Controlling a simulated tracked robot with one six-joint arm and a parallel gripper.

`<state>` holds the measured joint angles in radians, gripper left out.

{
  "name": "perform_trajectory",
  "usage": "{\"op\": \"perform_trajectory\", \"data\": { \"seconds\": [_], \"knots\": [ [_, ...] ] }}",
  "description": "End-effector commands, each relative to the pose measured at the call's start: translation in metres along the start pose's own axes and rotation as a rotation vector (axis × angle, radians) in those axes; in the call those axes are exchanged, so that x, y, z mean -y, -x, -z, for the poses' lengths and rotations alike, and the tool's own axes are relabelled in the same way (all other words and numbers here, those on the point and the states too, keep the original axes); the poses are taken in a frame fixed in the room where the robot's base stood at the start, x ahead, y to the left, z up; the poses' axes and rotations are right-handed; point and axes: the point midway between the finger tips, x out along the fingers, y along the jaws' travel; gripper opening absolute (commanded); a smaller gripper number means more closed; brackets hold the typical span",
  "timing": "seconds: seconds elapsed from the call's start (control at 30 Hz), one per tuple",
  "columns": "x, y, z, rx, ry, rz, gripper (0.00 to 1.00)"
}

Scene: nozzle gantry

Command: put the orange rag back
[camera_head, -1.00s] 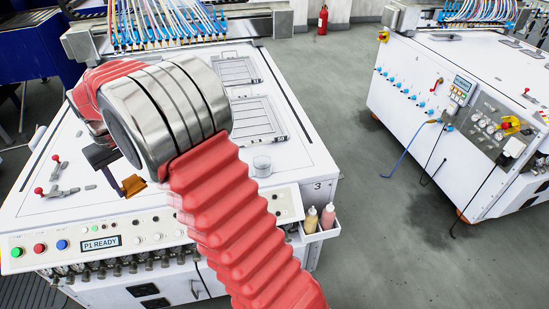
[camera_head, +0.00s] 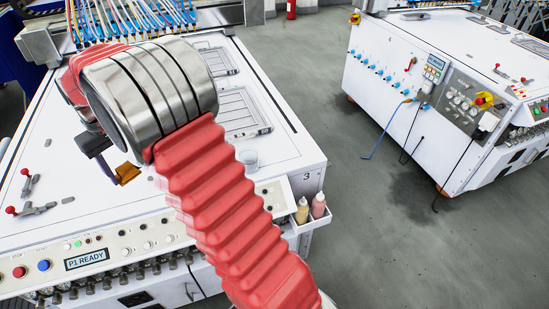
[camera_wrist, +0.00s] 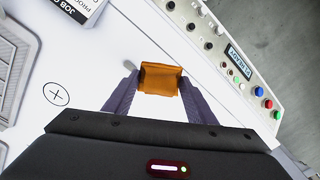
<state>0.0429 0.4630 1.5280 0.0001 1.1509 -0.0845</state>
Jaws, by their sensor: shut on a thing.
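The orange rag (camera_wrist: 160,78) is between the two dark fingers of my gripper (camera_wrist: 155,85) in the wrist view, and they are shut on it. In the head view a part of the rag (camera_head: 126,173) shows below my arm, next to the dark gripper (camera_head: 105,160). The rag is over the white top of the machine (camera_head: 48,150), near its front control panel. I cannot tell how high it is above the surface. My arm hides part of the machine top in the head view.
The control panel (camera_head: 115,252) with buttons and a display reading P1 READY runs along the front edge. Red-knobbed levers (camera_head: 28,195) stand at left. A clear cup (camera_head: 249,160) and a bottle holder (camera_head: 312,228) are at right. A second machine (camera_head: 400,90) stands across the grey floor.

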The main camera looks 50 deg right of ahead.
Motion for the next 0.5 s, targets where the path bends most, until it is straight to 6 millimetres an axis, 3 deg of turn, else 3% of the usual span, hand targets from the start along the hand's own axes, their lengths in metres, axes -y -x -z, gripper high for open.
{"op": "perform_trajectory", "data": {
  "seconds": [0.27,0.5],
  "knots": [
    [-0.089,0.004,-0.022,-0.001,0.159,0.0,0.3],
    [-0.17,0.008,-0.056,-0.001,0.334,-0.001,0.3]
  ]
}}
